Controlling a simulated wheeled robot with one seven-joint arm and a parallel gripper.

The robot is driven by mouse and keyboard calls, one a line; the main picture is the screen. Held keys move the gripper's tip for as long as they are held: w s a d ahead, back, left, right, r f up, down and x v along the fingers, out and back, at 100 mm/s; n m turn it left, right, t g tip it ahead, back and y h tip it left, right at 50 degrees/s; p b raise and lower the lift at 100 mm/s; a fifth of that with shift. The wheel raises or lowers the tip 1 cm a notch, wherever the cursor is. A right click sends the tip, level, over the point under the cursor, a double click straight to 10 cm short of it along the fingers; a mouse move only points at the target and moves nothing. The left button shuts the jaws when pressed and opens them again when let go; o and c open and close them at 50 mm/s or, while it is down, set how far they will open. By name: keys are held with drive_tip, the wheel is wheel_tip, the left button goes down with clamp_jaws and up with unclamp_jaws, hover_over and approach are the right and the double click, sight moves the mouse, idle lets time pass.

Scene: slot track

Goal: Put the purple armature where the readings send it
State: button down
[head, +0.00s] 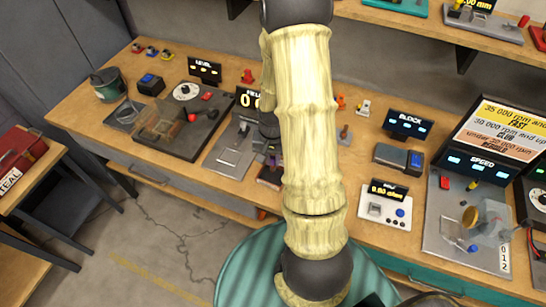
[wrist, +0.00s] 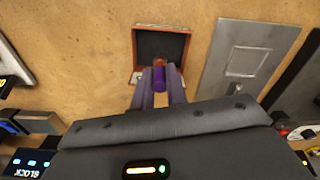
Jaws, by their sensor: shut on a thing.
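The purple armature (wrist: 159,80) is between the two fingers of my gripper (wrist: 160,85) in the wrist view. The gripper is shut on it, over or at a small open wooden box (wrist: 187,55) with a dark inside. I cannot tell whether the armature touches the box. A sign (head: 508,130) lists 35 000 rpm and up FAST, 30 000 rpm and up CLUB, under 30 000 rpm REBUILD. A FIELD display (head: 248,98) is partly hidden.
A grey plate (wrist: 240,65) lies right of the box in the wrist view. The ohm meter (head: 386,205), BLOCK display (head: 408,124) and SPEED station (head: 470,220) stand right of my arm. A plate with clear boxes (head: 160,125) and the LEVEL display (head: 205,70) are at left.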

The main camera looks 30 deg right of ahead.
sight(273, 165)
drive_tip(key=shift+f+b, duration=1.35)
drive_tip(key=shift+f, duration=0.75)
drive_tip(key=shift+f, duration=0.2)
drive_tip(key=c, duration=1.3)
unclamp_jaws()
wheel_tip(273, 165, up, 17)
drive_tip(key=shift+r+b, duration=0.2)
drive_tip(key=shift+b, duration=0.1)
